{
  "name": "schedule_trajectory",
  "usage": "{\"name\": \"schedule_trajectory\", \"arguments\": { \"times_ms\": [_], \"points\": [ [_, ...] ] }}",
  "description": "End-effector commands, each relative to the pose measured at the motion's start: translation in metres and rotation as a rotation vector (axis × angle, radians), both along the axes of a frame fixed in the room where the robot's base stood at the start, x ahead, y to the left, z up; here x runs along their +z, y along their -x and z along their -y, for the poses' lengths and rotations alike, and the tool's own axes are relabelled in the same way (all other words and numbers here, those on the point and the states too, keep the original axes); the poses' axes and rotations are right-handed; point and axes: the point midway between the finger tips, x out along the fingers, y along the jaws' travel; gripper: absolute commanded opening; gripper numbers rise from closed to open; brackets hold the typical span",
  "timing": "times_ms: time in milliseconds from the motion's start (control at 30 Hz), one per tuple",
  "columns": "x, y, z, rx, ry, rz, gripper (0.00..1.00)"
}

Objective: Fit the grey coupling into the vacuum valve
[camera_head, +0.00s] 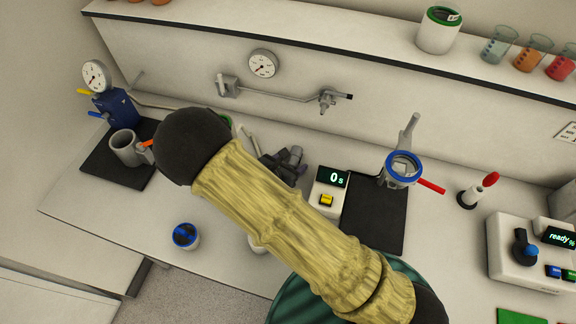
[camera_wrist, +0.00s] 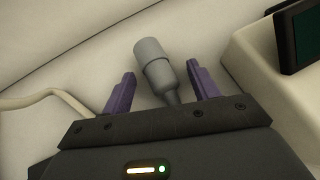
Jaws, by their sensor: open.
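The grey coupling (camera_wrist: 158,68), a cylinder with a wide end and a narrower stem, lies between the two purple fingers of my gripper (camera_wrist: 160,92) in the wrist view. The fingers are open, with gaps on both sides of it. In the head view my gripper (camera_head: 290,160) is low over the bench behind my arm, and the coupling cannot be made out clearly. A grey pipe fitting with a tap (camera_head: 328,99) is on the back wall. A blue body with a gauge (camera_head: 115,108) stands at the left. I cannot tell which is the vacuum valve.
A beige hose (camera_wrist: 45,98) lies left of the fingers. A blue-topped jar (camera_head: 186,236) stands at the front. The front left bench is mostly clear.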

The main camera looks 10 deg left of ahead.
Motion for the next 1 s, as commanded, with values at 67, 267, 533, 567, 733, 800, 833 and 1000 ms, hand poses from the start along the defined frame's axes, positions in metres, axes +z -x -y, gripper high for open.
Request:
{"name": "schedule_trajectory", "arguments": {
  "times_ms": [67,267,533,567,733,800,833,1000],
  "points": [
    [0.001,0.000,0.000,0.000,0.000,0.000,0.60],
    [0.001,0.000,0.000,0.000,0.000,0.000,0.36],
    [0.000,0.001,0.001,-0.003,0.001,-0.001,0.01],
    [0.001,0.001,0.001,-0.003,0.001,-0.001,0.01],
    [0.012,0.000,0.002,-0.005,0.002,-0.001,0.01],
    [0.018,0.000,0.002,-0.004,0.001,0.000,0.00],
    [0.021,0.000,0.002,-0.004,0.001,0.000,0.00],
    [0.035,0.000,0.001,-0.003,0.001,0.000,0.00]
  ]
}}
